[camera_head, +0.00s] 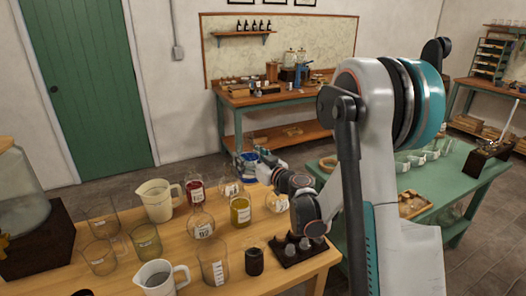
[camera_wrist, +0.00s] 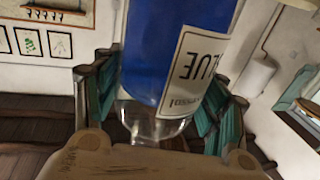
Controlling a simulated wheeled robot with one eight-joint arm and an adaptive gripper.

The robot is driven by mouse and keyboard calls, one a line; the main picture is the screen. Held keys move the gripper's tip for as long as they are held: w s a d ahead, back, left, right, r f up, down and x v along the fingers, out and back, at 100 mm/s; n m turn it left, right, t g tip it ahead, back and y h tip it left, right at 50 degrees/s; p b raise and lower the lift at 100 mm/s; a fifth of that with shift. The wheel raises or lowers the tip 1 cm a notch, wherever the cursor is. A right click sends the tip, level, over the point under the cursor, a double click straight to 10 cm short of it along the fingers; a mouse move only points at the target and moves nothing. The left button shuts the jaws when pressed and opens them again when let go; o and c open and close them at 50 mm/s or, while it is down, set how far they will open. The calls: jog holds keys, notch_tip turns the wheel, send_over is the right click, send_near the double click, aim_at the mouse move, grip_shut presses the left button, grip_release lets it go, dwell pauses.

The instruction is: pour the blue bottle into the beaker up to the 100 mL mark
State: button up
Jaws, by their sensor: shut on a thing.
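My gripper (camera_head: 262,168) is shut on the blue bottle (camera_head: 246,165), held beyond the far edge of the wooden table. In the wrist view the blue bottle (camera_wrist: 170,60) fills the middle, with its "BLUE" label inverted, blue contents and a clear narrower end toward the picture's bottom. The wrist view appears upside down, so the bottle looks roughly upright. A clear glass beaker (camera_head: 213,264) with pale markings stands near the table's front. Other beaker-like glasses (camera_head: 100,256) stand at left. The 100 mL mark is too small to read, and I cannot tell which beaker is meant.
The wooden table (camera_head: 315,272) also carries a red bottle (camera_head: 195,190), a yellow bottle (camera_head: 240,211), a round flask (camera_head: 201,224), a cream jug (camera_head: 158,200), a white jug (camera_head: 160,280), a dark jar (camera_head: 254,262) and a dark rack (camera_head: 285,252). A green table (camera_head: 475,185) stands right.

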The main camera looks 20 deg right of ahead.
jog(key=s+a+m+h, duration=0.3)
jog(key=a+h, duration=0.1)
jog(key=a, duration=0.5)
jog(key=shift+a+f+t+h, duration=0.15)
jog(key=shift+a+t+h, duration=0.15)
jog(key=shift+a, duration=0.1)
jog(key=shift+s, duration=0.15)
